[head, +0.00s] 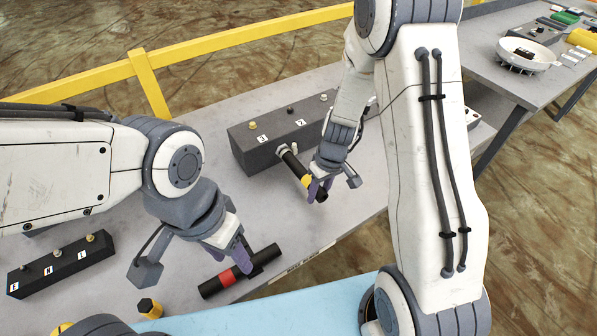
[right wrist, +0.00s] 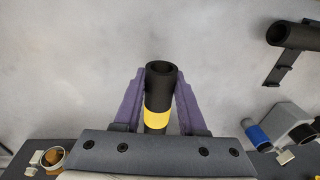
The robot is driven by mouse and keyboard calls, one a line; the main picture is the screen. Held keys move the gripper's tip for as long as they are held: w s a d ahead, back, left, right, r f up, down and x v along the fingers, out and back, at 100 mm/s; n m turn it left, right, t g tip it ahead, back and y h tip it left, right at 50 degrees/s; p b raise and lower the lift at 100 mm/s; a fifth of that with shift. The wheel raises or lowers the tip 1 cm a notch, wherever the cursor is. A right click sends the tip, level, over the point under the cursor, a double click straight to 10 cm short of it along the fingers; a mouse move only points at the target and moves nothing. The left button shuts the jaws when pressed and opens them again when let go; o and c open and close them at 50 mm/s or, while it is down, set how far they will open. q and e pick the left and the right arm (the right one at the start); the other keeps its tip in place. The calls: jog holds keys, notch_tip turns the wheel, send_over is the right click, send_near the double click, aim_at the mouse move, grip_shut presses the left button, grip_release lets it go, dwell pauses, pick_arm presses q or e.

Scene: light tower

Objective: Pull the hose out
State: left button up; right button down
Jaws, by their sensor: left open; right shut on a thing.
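The hose (head: 291,162) is a black tube with a yellow band. It runs from a pale collar at the front of the dark block labelled 3 and 2 (head: 261,146) towards the table's front. Its inner end meets the collar, but I cannot tell how deep it sits. My right gripper (head: 318,186) is shut on the hose near its yellow band. In the right wrist view the purple fingers (right wrist: 159,105) stand on both sides of the hose (right wrist: 161,80), whose open end points away. My left gripper (head: 238,262) is open, over a black tube with a red band (head: 212,287).
Another dark block with several knobs (head: 60,264) stands at the left. A black and yellow plug (head: 150,308) lies near the front edge. A yellow rail (head: 150,85) runs behind the table. A second table at the right holds a white bowl (head: 528,52).

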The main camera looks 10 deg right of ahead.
jog(key=shift+s+d, duration=0.1)
jog(key=shift+s, duration=0.15)
jog(key=shift+s+d+b, duration=0.3)
jog(key=shift+s+b, duration=0.4)
jog(key=shift+s, duration=0.15)
jog(key=shift+s+d+b, duration=0.3)
jog(key=shift+s+b, duration=0.4)
jog(key=shift+s, duration=0.1)
jog(key=shift+s+d+b, duration=0.2)
jog(key=shift+s+b, duration=0.1)
jog(key=shift+s, duration=0.2)
jog(key=shift+s+d+b, duration=0.15)
jog(key=shift+s+b, duration=0.1)
jog(key=shift+s, duration=0.2)
